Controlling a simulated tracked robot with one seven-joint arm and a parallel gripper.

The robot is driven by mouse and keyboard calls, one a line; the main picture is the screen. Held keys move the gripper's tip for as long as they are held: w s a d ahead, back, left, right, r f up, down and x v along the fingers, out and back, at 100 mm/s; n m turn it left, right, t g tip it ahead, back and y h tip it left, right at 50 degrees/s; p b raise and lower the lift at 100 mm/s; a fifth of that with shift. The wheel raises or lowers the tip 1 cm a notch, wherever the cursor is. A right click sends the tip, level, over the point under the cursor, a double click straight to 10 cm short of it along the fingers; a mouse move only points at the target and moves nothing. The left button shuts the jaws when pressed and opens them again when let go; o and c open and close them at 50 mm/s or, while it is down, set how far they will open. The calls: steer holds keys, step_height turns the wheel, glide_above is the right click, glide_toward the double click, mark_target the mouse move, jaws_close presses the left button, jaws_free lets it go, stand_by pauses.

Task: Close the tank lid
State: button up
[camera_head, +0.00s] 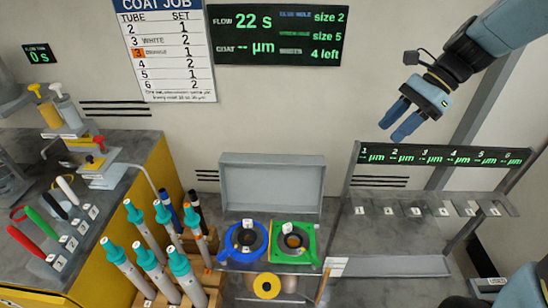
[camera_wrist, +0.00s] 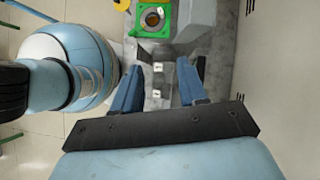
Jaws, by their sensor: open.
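The grey tank lid (camera_head: 272,183) stands raised and upright at the back of the tank in the head view. In front of it, the tank top carries a blue ring (camera_head: 242,241) and a green ring (camera_head: 294,242), each around a dark round opening. The green ring also shows at the top of the wrist view (camera_wrist: 152,18). My gripper (camera_head: 394,123) is open and empty, high to the right of the lid and apart from it. Its two blue fingers show spread in the wrist view (camera_wrist: 158,85).
Teal-capped tubes (camera_head: 150,259) stand in a wooden rack left of the tank. A numbered rack (camera_head: 430,207) with a display stands to the right. A yellow-sided bench (camera_head: 160,180) with coloured handles is at the left. The air between gripper and lid looks clear.

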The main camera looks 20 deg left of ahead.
steer(key=w+a+f+m+g, duration=0.1)
steer(key=a, duration=0.1)
steer(key=w+a+f+m+g+y, duration=0.1)
steer(key=a+f+m, duration=0.1)
steer(key=w+a+f+m+g+y, duration=0.1)
steer(key=w+a+f, duration=0.1)
steer(key=a, duration=0.1)
steer(key=shift+f+m, duration=0.25)
steer(key=shift+m, duration=0.15)
steer(key=w+a+f+m+g+y, duration=0.2)
steer(key=w+a+f+m+y, duration=0.1)
steer(key=a+f+m, duration=0.3)
steer(key=m+g+y, duration=0.3)
steer(key=m+y, duration=0.4)
steer(key=m, duration=0.9)
glide_toward(277, 158)
steer(key=w+d+f, duration=0.1)
steer(key=w+f, duration=0.5)
steer(key=w, duration=0.1)
steer(key=x, duration=1.3)
steer(key=shift+a+r, duration=0.15)
steer(key=shift+a, duration=0.1)
steer(key=shift+c, duration=0.2)
steer(key=shift+s, duration=0.1)
jaws_close()
steer(key=shift+s, duration=0.1)
